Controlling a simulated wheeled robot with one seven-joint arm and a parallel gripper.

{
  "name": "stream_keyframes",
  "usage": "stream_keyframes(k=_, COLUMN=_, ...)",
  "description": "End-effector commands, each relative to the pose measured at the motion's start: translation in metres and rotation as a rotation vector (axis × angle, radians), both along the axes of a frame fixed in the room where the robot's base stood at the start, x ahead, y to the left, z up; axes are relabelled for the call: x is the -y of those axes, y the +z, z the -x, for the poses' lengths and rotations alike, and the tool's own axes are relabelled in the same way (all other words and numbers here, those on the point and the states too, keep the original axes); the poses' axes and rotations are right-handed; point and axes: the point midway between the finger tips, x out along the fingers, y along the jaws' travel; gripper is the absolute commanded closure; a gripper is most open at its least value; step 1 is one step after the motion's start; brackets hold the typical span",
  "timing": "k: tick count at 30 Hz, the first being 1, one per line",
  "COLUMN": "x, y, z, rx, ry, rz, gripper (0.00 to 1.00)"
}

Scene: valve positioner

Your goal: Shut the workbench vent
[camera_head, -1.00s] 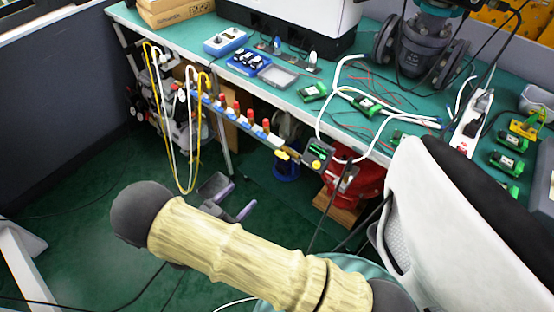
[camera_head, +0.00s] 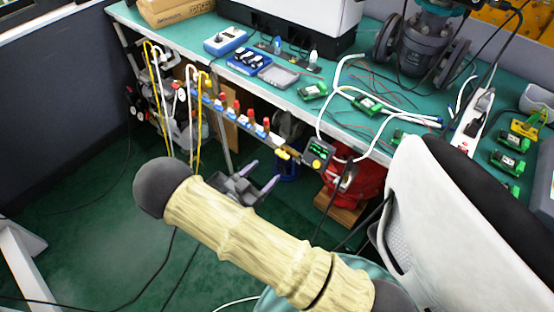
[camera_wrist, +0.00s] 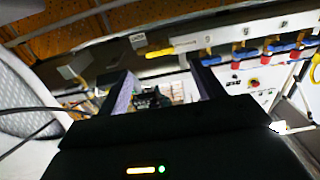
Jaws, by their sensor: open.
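A valve manifold (camera_head: 235,117) with several red-and-blue valves runs along the bench's front edge. A yellow lever (camera_head: 281,154) sits at its right end. In the wrist view, the yellow lever (camera_wrist: 160,52) lies just above the gap between my fingers, and the red-and-blue valves (camera_wrist: 268,50) are at upper right. I cannot tell for sure which part is the vent. My gripper (camera_head: 260,175) is open, below the manifold's right end and apart from the lever. Its two fingers (camera_wrist: 162,88) show in the wrist view with nothing held between them.
The green workbench (camera_head: 345,125) carries cables and small green modules. A gauge (camera_head: 318,152) hangs at its edge. A red object (camera_head: 365,180) is underneath. A white chair (camera_head: 425,215) stands at right. Yellow and white hoses (camera_head: 198,130) hang at left. The green floor at left is mostly clear.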

Motion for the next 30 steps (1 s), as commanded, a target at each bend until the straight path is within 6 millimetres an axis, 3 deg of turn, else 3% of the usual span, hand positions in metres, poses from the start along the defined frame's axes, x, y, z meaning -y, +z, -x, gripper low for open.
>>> stream_keyframes(k=12, x=0.041, y=0.000, z=-0.052, rx=-0.001, ry=0.000, rz=0.001, gripper=0.33)
stream_keyframes(k=23, x=0.045, y=0.000, z=-0.057, rx=0.000, ry=-0.001, rz=0.000, gripper=0.33)
stream_keyframes(k=30, x=0.044, y=0.000, z=-0.056, rx=0.000, ry=0.001, rz=0.000, gripper=0.77)
